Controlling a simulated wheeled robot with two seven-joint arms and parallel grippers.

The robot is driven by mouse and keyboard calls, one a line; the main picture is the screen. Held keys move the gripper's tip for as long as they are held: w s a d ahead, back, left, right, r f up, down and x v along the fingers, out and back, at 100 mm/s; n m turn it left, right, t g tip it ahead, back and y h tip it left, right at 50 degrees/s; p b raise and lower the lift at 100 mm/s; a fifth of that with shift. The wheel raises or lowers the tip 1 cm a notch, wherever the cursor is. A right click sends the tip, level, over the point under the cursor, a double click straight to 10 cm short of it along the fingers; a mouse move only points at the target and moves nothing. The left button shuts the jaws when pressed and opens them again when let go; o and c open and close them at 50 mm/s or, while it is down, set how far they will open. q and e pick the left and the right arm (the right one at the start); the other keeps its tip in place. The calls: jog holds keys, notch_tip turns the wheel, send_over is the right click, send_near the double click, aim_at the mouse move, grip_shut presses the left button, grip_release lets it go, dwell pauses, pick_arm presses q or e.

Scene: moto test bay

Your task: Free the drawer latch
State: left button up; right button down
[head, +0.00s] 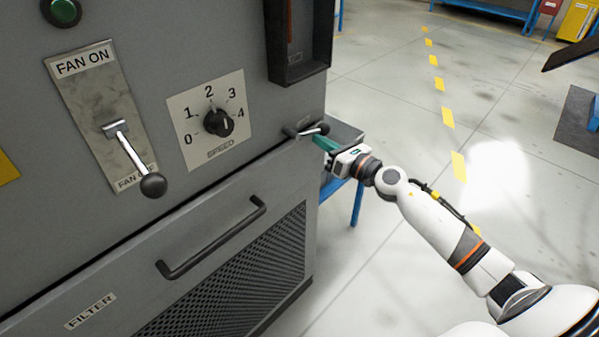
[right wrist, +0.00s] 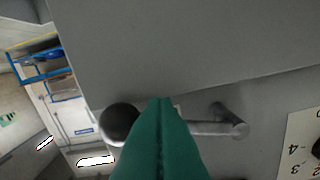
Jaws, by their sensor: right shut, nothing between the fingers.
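The drawer latch (head: 304,131) is a small metal lever with a dark ball knob, at the right end of the seam above the filter drawer (head: 190,262). In the right wrist view the latch (right wrist: 215,128) lies about level, with its knob at the left and its pivot at the right. My right gripper (head: 320,140) is shut and empty at the latch. Its green fingertips (right wrist: 160,101) cover the middle of the lever; whether they touch it I cannot tell. The drawer looks closed, with a black bar handle (head: 212,240). My left gripper is out of view.
The grey cabinet front carries a fan lever (head: 128,148), a speed knob (head: 218,123), a green button (head: 61,11) and a dark open-fronted holder (head: 298,40). A blue-legged table (head: 357,203) stands just behind the cabinet's right edge. The floor at the right is mostly clear.

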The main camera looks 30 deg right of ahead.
jog(key=shift+d+r+n, duration=0.1)
jog(key=shift+r+n, duration=0.2)
jog(key=shift+n, duration=0.2)
jog(key=shift+d, duration=0.1)
dwell(0.3)
jog(key=b+v, duration=0.3)
jog(key=v, duration=0.9)
dwell(0.3)
